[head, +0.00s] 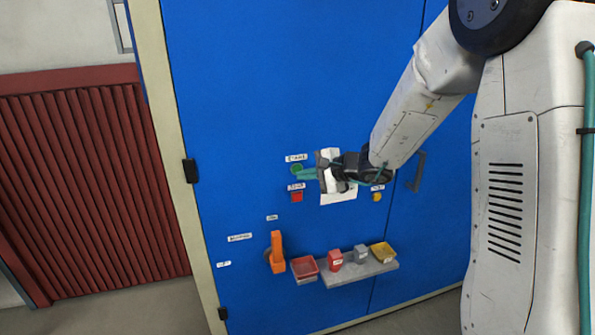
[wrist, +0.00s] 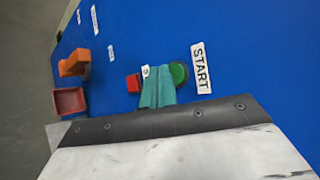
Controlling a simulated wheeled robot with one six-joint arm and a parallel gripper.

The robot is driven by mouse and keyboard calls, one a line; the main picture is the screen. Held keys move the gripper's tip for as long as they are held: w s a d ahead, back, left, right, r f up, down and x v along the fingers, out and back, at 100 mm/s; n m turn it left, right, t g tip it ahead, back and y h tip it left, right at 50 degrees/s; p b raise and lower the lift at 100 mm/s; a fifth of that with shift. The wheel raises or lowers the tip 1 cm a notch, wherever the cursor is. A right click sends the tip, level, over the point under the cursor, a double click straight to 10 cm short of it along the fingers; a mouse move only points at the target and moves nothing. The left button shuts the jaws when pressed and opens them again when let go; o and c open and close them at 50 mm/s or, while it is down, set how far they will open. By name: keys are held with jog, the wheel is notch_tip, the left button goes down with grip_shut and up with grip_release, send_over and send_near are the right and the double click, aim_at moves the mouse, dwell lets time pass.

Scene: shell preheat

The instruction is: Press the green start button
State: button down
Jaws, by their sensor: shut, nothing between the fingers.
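The green start button (head: 296,168) is a round button on the blue cabinet front, under a small white label. In the wrist view the green button (wrist: 179,73) sits in a dark ring beside the white START label (wrist: 200,68). My gripper (head: 300,174) has its teal fingers together, with nothing between them. The fingertips are right at the button's lower edge in the head view. In the wrist view my gripper's fingertips (wrist: 157,72) overlap the button's left edge. I cannot tell whether they touch it.
A red button (head: 297,197) is just below the green one, and a yellow button (head: 377,197) is to the right. An orange lever (head: 277,252) and a grey shelf (head: 345,274) with small bins and blocks are lower down. A cabinet handle (head: 416,172) is at right.

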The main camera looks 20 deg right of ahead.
jog(key=shift+w, duration=0.1)
dwell(0.7)
jog(key=shift+w, duration=0.3)
jog(key=shift+w, duration=0.45)
dwell(0.6)
jog(key=shift+s, duration=0.85)
jog(key=shift+s, duration=0.1)
jog(key=shift+s, duration=2.4)
